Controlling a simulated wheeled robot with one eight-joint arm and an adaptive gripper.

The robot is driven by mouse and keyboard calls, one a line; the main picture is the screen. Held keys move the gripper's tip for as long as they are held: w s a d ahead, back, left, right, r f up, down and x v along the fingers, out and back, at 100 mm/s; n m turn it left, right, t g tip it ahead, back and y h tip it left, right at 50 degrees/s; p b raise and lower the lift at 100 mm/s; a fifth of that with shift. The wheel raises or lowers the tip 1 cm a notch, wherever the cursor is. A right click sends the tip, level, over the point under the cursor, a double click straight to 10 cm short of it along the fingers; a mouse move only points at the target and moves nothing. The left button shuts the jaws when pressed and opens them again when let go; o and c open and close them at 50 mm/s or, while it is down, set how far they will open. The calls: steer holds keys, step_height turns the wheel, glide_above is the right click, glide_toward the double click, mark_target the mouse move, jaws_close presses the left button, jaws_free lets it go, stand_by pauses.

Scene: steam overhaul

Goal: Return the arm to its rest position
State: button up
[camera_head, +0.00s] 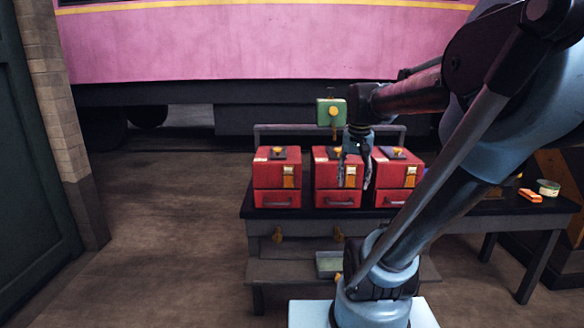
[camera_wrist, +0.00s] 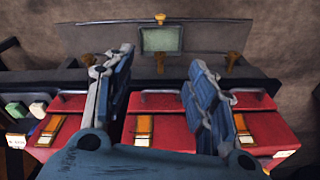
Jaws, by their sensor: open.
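My gripper (camera_head: 354,172) is open and empty in the head view, in front of the middle red box (camera_head: 328,180). My arm reaches in from the right, bent, with the gripper pointing down. In the wrist view my gripper's two fingers (camera_wrist: 160,95) stand apart, with the middle red box (camera_wrist: 160,124) behind and between them. The fingers hide part of its front. I cannot tell whether they touch it.
A left red box (camera_head: 276,182) and a right red box (camera_head: 396,182) stand on the dark bench (camera_head: 250,208). A green box (camera_head: 331,112) is behind. An orange block (camera_head: 530,195) and a round tin (camera_head: 548,187) lie at right. The floor (camera_head: 170,230) at left is clear.

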steer(key=s+f+n, duration=0.3)
steer(key=s+f, duration=0.9)
steer(key=f, duration=0.2)
steer(key=shift+f+t, duration=0.15)
steer(key=shift+t, duration=0.25)
steer(key=shift+s, duration=0.1)
steer(key=shift+w+f, duration=0.2)
steer(key=shift+w, duration=0.25)
stand_by(0.3)
